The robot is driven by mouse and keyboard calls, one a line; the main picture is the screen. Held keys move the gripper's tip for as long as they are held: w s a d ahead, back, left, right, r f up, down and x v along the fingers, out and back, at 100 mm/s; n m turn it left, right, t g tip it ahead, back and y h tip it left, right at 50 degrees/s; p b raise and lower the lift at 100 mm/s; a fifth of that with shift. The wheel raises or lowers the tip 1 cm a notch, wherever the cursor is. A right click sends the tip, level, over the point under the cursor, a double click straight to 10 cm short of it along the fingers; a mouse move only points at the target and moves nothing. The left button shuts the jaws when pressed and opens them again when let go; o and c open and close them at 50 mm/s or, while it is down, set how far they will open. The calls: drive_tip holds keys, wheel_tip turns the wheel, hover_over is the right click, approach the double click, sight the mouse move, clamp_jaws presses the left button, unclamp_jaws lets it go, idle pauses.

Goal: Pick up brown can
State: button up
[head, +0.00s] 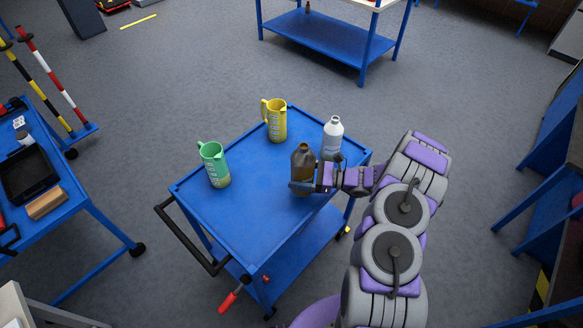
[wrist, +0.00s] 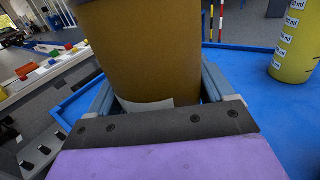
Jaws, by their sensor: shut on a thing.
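The brown can (head: 302,166) is a brown bottle-shaped container with a narrow neck on the right part of the blue cart top. In the wrist view its brown body (wrist: 146,50) fills the upper middle, with a white label patch low on it; its top is out of that view. My gripper (head: 303,186) reaches in from the right, with its fingers shut around the can's lower body. In the wrist view the gripper's fingers (wrist: 155,100) stand on both sides of the can. I cannot tell if the can's base touches the cart.
A white bottle (head: 333,135) stands close behind my gripper. A yellow jug (head: 275,122) stands at the back and a green jug (head: 214,165) at the left of the blue cart (head: 240,225). The cart's front middle is clear. Another blue table (head: 75,200) is at left.

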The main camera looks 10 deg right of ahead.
drive_tip(key=s+d+r+p, duration=0.1)
drive_tip(key=s+d, duration=0.5)
drive_tip(key=s, duration=0.4)
drive_tip(key=shift+r+p, duration=0.15)
drive_tip(key=shift+p, duration=0.25)
